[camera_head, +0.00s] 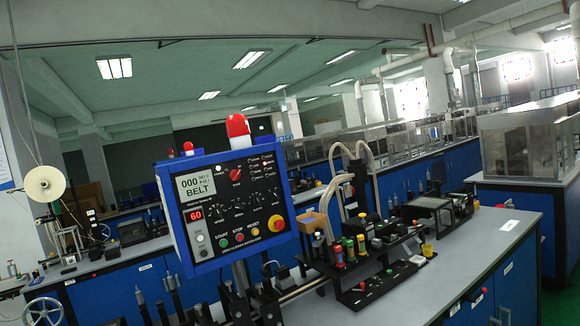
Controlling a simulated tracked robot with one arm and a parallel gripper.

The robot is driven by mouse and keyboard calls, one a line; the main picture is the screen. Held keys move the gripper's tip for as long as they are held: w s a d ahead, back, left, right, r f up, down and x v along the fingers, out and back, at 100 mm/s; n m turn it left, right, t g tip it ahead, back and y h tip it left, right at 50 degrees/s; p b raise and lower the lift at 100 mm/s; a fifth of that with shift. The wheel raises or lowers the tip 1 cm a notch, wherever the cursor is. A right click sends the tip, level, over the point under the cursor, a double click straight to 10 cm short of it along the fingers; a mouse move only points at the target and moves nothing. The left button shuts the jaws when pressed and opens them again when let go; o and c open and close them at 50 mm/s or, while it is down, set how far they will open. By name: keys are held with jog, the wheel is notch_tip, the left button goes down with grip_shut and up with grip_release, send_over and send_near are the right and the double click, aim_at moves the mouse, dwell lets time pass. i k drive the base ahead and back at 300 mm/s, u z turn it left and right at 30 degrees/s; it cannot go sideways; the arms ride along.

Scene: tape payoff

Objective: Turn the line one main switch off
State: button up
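A blue-framed control panel (228,203) stands tilted left of centre, with a grey screen (196,187) reading "000" and "BELT" and a red display reading "60". A red rotary knob (235,174) sits right of the screen; it may be the main switch, but its label is too small to read. A small pale toggle or knob (200,239) is below the red display. Green, red and yellow buttons and a large red stop button on yellow (276,223) line the lower edge. I cannot make out my gripper in this view.
A red beacon (238,126) rises behind the panel. Dark uprights (240,276) stand below it. A black fixture with coloured-top bottles (350,250) and hoses is on the grey bench (455,245) to the right. A handwheel (43,312) is at lower left.

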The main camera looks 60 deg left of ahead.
aim_at(234, 175)
jog(key=u, duration=0.3)
jog(key=i, duration=1.2)
jog(key=u, duration=1)
jog(key=i, duration=0.5)
jog(key=u, duration=0.3)
jog(key=k, duration=0.9)
jog(key=u, duration=0.2)
jog(key=i, duration=0.9)
jog(key=z, duration=0.05)
